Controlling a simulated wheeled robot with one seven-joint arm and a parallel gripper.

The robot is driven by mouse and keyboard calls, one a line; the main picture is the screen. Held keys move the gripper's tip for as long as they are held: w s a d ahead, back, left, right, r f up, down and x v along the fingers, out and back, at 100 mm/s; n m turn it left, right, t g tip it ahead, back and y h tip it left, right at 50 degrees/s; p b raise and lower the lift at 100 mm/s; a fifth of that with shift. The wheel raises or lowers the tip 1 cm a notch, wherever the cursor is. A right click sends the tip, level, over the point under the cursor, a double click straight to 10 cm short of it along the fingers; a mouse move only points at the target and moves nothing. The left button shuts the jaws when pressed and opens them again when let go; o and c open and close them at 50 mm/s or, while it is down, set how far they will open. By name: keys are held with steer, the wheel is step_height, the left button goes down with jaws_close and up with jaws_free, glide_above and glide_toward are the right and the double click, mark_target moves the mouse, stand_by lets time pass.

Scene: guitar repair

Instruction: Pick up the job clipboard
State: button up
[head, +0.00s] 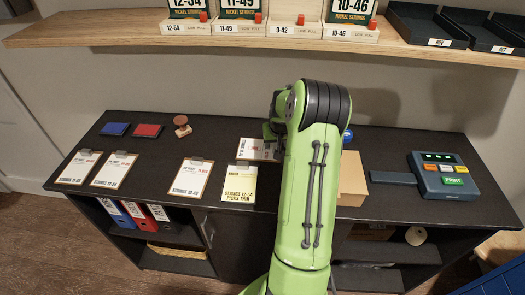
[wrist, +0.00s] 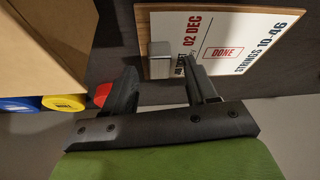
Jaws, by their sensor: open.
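A clipboard (wrist: 238,38) with a white sheet reading "02 DEC", "DONE" and "STRINGS 10-46" lies flat on the dark counter. Its metal clip (wrist: 161,58) appears between my open fingers in the wrist view; I cannot tell whether they touch it. My gripper (wrist: 161,70) is empty. In the head view the same clipboard (head: 258,150) shows left of my green arm, which hides part of it and most of the gripper. Other clipboards lie to the left: white-sheeted ones (head: 80,167), (head: 114,170), (head: 192,178) and a yellow-sheeted one (head: 239,182).
A cardboard box (head: 352,180) stands right of my arm, close to the fingers. Blue and red pads (head: 147,130) and a stamp (head: 182,126) lie at the back left. A print device (head: 443,174) is at right. A shelf (head: 120,36) overhangs the back.

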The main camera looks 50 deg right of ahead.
jaws_close()
steer(key=shift+r, duration=0.1)
steer(key=shift+r, duration=0.1)
step_height(320, 180, up, 10)
steer(key=p, duration=0.2)
steer(key=shift+s+a+f, duration=0.1)
steer(key=shift+f, duration=0.1)
